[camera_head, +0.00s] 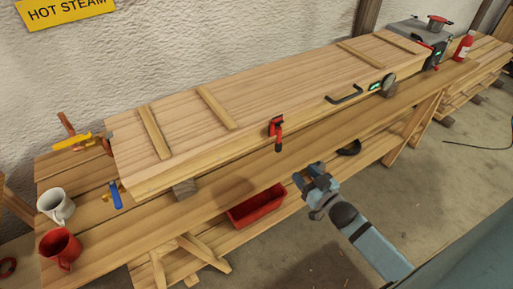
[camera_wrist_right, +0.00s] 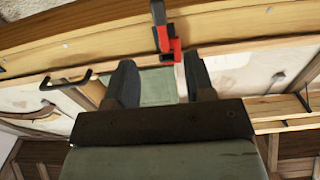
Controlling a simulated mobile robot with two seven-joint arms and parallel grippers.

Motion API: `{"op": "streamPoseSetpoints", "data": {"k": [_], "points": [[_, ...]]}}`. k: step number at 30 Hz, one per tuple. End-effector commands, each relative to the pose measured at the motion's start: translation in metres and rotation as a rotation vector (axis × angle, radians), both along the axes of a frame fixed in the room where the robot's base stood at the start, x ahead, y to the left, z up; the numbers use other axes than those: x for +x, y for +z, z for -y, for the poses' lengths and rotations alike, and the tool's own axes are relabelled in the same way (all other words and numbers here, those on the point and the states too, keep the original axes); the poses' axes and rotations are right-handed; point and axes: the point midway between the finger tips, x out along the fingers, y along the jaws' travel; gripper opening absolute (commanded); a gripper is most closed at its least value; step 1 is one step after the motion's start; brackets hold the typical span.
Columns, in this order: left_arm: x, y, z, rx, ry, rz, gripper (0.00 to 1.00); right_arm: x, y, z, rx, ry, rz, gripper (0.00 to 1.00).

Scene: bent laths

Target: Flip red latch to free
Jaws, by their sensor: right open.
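The red latch (camera_head: 276,128) sits on the front edge of the long wooden box (camera_head: 200,134), with its lever hanging down the front face. In the right wrist view the red latch (camera_wrist_right: 163,38) shows just beyond the fingertips, near the top middle. My right gripper (camera_head: 312,180) is in front of the box, below and right of the latch. Its fingers (camera_wrist_right: 158,78) are apart with nothing between them, and they look clear of the latch. My left gripper is not in view.
A black handle (camera_head: 344,95) and a round dial (camera_head: 389,84) are on the box front, right of the latch. A red bin (camera_head: 257,207) is below the bench. Two mugs, one white (camera_head: 56,206) and one red (camera_head: 61,248), stand at the left end.

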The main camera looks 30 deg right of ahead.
Motion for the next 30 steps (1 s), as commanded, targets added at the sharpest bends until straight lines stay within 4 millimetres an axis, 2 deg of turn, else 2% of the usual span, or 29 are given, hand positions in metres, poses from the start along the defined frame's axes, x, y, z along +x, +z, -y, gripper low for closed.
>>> {"op": "streamPoseSetpoints", "data": {"k": [4,7,15,21,25,30], "points": [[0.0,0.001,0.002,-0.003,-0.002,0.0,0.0,0.009,0.001,0.001,0.001,0.0,0.007,0.49],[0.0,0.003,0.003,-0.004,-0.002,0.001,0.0,0.024,0.002,0.0,0.001,0.001,0.008,0.49],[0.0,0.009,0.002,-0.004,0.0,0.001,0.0,0.082,0.003,-0.005,0.001,0.001,0.008,0.49],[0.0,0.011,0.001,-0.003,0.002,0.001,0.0,0.117,0.002,-0.008,-0.001,0.001,0.006,0.49],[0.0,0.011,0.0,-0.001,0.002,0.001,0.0,0.131,0.001,-0.009,0.001,0.001,0.006,0.49],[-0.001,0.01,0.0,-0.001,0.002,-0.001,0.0,0.138,0.0,-0.01,0.001,0.0,0.004,0.49]]}}
